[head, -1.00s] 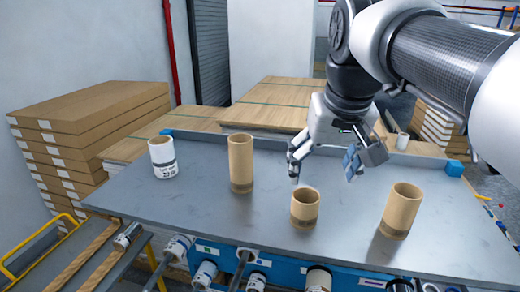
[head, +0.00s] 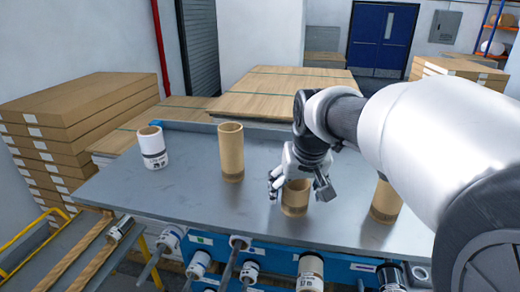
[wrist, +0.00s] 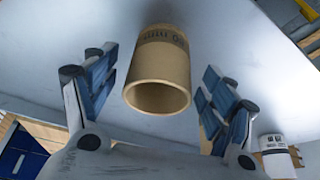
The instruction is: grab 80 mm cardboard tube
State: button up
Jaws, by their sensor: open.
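A short open-ended cardboard tube (head: 294,203) stands upright on the grey tabletop (head: 180,190), with a darker printed band near its base. In the wrist view the tube (wrist: 157,80) sits between my gripper's two blue-padded fingers (wrist: 158,65), with a gap on each side. My gripper (head: 300,188) is open around the tube's upper part in the head view. A taller cardboard tube (head: 231,152) stands to the left. Another cardboard tube (head: 385,205) stands to the right, partly hidden by my arm.
A white labelled roll (head: 153,148) stands at the tabletop's left; another white roll (wrist: 275,155) shows in the wrist view. A blue rack (head: 270,262) with rolls runs below the front edge. Stacked boxes (head: 75,120) stand at the left. The tabletop between the tubes is clear.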

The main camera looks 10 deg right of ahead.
jog(key=shift+x, duration=1)
jog(key=shift+r, duration=0.1)
jog(key=c, duration=1.1)
